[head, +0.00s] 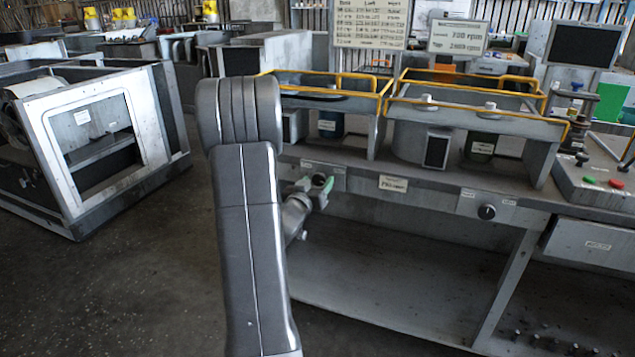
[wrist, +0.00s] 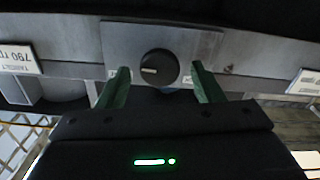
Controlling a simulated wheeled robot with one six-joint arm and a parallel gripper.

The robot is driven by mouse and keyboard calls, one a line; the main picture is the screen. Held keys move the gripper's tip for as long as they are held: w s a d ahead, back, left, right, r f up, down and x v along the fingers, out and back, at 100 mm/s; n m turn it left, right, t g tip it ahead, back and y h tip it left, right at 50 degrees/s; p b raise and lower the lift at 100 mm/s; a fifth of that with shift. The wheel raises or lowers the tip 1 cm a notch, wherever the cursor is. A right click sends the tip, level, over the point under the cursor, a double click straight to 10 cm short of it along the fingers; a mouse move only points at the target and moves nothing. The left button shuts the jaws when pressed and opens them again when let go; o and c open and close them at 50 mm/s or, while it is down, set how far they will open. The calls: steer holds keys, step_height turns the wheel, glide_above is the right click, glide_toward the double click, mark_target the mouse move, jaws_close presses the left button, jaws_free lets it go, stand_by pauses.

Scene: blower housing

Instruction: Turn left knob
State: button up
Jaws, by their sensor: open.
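The left knob (head: 319,179) is on the front panel of the grey bench, partly hidden by my gripper in the head view. In the wrist view the left knob (wrist: 158,67) is a round black dial with a pale pointer line, on a grey plate. My gripper (head: 316,187) is in front of this panel. In the wrist view my gripper (wrist: 161,73) is open, with one green finger on each side of the knob and visible gaps between. I cannot tell how far the fingertips reach along the knob's depth.
A right knob (head: 487,211) is farther along the bench front. A label (head: 393,184) lies between the knobs. Yellow rails (head: 470,103) edge the bench top. A control box (head: 600,180) with red and green buttons stands at right. A framed metal cabinet (head: 100,140) stands at left.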

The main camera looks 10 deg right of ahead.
steer(key=shift+w+d, duration=0.4)
steer(key=shift+w, duration=0.2)
steer(key=c, duration=1)
steer(key=shift+o, duration=0.2)
